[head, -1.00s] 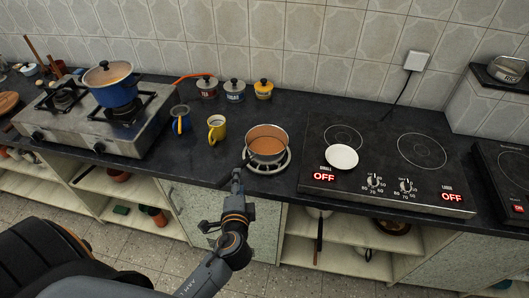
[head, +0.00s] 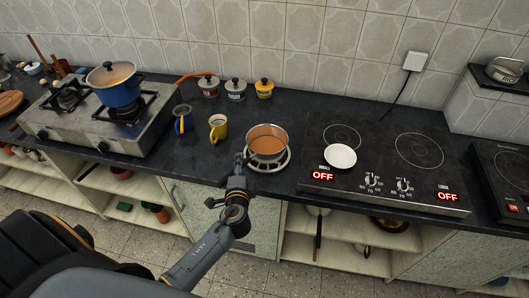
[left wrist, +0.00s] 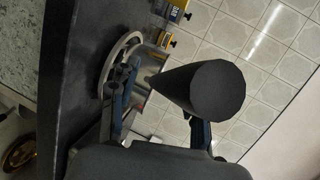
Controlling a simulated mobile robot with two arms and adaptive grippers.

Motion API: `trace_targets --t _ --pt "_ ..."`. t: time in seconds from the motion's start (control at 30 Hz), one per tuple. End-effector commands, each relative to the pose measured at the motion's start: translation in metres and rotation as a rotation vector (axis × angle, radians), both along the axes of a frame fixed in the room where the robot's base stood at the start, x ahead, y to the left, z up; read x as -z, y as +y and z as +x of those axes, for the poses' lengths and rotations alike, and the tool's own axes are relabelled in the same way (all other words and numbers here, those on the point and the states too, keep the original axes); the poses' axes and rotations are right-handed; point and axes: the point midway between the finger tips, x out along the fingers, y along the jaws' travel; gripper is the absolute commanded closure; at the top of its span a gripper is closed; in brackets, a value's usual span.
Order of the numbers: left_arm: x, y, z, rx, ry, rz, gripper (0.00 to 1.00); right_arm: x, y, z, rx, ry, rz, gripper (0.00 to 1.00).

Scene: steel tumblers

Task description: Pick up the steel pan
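The steel pan (head: 284,147) holds a brown liquid and sits upright on a pale round stand (head: 287,163) on the dark counter. My left gripper (head: 239,163) is at the pan's left front side in the head view. In the left wrist view, a dark tapering handle (left wrist: 217,92) points towards the camera. My left gripper (left wrist: 160,112) is open there, with its two fingers apart on either side of the handle's line. I cannot tell whether they touch it. The pan's body is mostly hidden in that view. My right gripper is not in view.
A yellow mug (head: 218,129) and a blue mug (head: 183,121) stand left of the pan. Several lidded jars (head: 236,90) stand behind. A hob (head: 390,180) with a white plate (head: 340,156) is to the right. A gas stove (head: 60,112) bears a blue pot (head: 115,88).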

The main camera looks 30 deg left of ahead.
Motion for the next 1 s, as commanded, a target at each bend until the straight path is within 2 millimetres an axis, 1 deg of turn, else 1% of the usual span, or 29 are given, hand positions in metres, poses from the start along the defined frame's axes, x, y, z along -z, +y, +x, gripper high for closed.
trace_targets --t 0.03,0.07,0.1,0.17,0.2,0.4,0.47,0.77,1.0 --pt "0.000 0.000 0.000 0.000 0.000 0.000 0.65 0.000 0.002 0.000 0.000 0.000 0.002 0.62" --pt "0.000 0.000 0.000 0.000 0.000 0.000 0.71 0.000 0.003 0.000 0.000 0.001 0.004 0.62" --pt "0.000 0.000 0.000 0.000 0.000 0.000 0.79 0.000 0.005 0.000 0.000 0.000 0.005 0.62" --pt "0.000 0.000 0.000 0.000 0.000 0.000 0.91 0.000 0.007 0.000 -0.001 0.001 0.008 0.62" --pt "0.000 0.000 0.000 0.000 0.000 0.000 0.99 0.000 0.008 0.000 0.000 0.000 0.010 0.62" --pt "0.000 0.000 0.000 0.000 0.001 0.000 1.00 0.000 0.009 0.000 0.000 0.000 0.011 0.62" --pt "-0.003 0.000 0.001 0.001 -0.006 -0.001 1.00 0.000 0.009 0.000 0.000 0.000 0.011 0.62" --pt "-0.003 -0.001 0.001 0.001 -0.005 0.000 1.00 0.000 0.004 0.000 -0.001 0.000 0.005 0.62" --pt "-0.013 0.000 0.001 0.001 -0.008 0.000 1.00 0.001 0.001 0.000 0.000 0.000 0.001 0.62"
